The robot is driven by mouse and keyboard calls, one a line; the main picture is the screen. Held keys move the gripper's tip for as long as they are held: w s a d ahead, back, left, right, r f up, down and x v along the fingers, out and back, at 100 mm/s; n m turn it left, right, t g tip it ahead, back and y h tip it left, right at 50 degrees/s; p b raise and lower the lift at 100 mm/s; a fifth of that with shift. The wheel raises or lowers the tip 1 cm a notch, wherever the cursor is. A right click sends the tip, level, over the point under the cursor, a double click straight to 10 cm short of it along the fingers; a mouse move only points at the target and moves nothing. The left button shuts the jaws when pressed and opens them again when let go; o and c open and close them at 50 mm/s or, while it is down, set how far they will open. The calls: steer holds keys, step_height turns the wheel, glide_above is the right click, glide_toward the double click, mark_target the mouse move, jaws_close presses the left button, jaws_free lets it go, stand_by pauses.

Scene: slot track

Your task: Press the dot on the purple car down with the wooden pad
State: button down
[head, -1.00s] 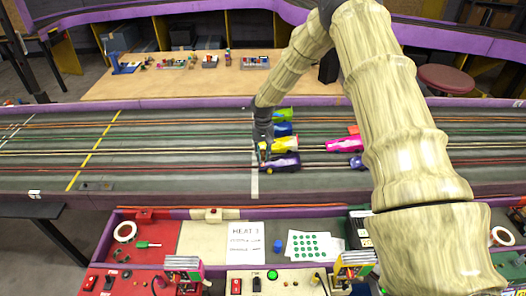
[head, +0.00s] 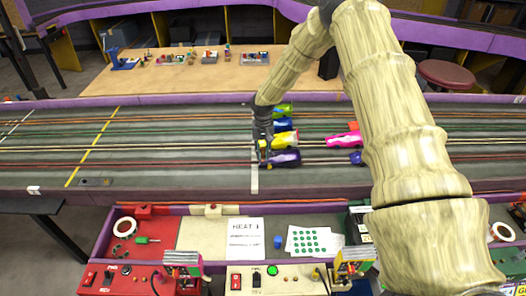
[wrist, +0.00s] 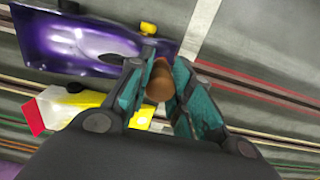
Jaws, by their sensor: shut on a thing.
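The purple car (head: 287,158) stands on the track in the head view, just right of the white cross line. It fills the upper left of the wrist view (wrist: 90,45). My gripper (head: 265,153) is at the left end of this car in the head view. In the wrist view my gripper (wrist: 160,90) is shut on the wooden pad (wrist: 159,80), a short brown cylinder between teal fingers. The pad appears beside the car's end in that view; its height over the car I cannot tell. I cannot make out the dot.
A yellow car (head: 280,140), a blue car (head: 283,125) and a green car (head: 284,110) stand in neighbouring lanes. A pink car (head: 344,141) stands to the right.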

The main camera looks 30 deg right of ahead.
steer(key=shift+f, duration=0.35)
stand_by(1.3)
steer(key=shift+r, duration=0.1)
steer(key=shift+r+p, duration=1.95)
steer(key=shift+r, duration=1.5)
